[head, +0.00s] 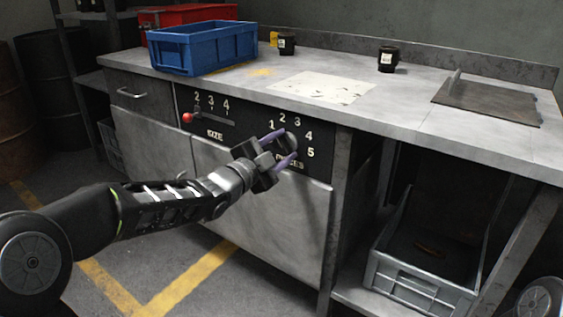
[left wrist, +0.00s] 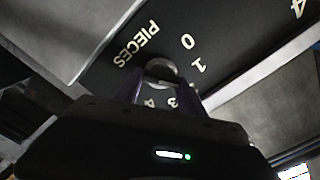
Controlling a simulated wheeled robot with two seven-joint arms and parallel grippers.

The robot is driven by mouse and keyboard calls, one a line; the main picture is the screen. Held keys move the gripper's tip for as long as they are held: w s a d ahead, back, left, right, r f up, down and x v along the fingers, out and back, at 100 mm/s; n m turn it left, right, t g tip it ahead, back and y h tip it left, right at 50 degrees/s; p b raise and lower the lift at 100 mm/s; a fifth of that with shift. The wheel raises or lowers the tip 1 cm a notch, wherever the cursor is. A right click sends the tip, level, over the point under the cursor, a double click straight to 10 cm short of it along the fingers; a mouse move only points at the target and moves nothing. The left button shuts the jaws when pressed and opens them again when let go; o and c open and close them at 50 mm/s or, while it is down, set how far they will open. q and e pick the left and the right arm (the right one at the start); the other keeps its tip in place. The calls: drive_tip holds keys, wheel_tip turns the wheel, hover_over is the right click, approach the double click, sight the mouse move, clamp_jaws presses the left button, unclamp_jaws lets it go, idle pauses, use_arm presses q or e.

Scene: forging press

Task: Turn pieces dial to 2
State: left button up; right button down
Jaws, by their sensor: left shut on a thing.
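The pieces dial (head: 292,143) is a small round grey knob on the black panel, with numbers 1 to 5 showing around it in the head view. My left gripper (head: 284,148) is shut on this dial, its two purple fingers on either side of the knob. The dial (left wrist: 160,69) also shows between the fingers in the left wrist view, near the PIECES label and the numbers 0, 1, 3 and 4. I cannot tell which number the dial points to. My right gripper is not in view.
On the bench top are a blue crate (head: 203,50), a white sheet (head: 322,87), dark mugs (head: 388,59) and a dark metal plate (head: 485,101). A grey crate (head: 418,287) stands on the lower shelf.

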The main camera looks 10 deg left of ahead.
use_arm(q)
drive_tip(key=shift+f+m+b, duration=0.2)
drive_tip(key=shift+m+b, duration=0.8)
drive_tip(key=shift+r+m+b, duration=0.1)
drive_tip(key=shift+m+b, duration=0.3)
drive_tip(key=o, duration=1.4)
drive_tip(key=shift+c, duration=0.2)
drive_tip(key=shift+r, duration=0.1)
drive_tip(key=p+v, duration=0.2)
drive_tip(key=v, duration=0.5)
drive_tip(key=shift+s, duration=0.4)
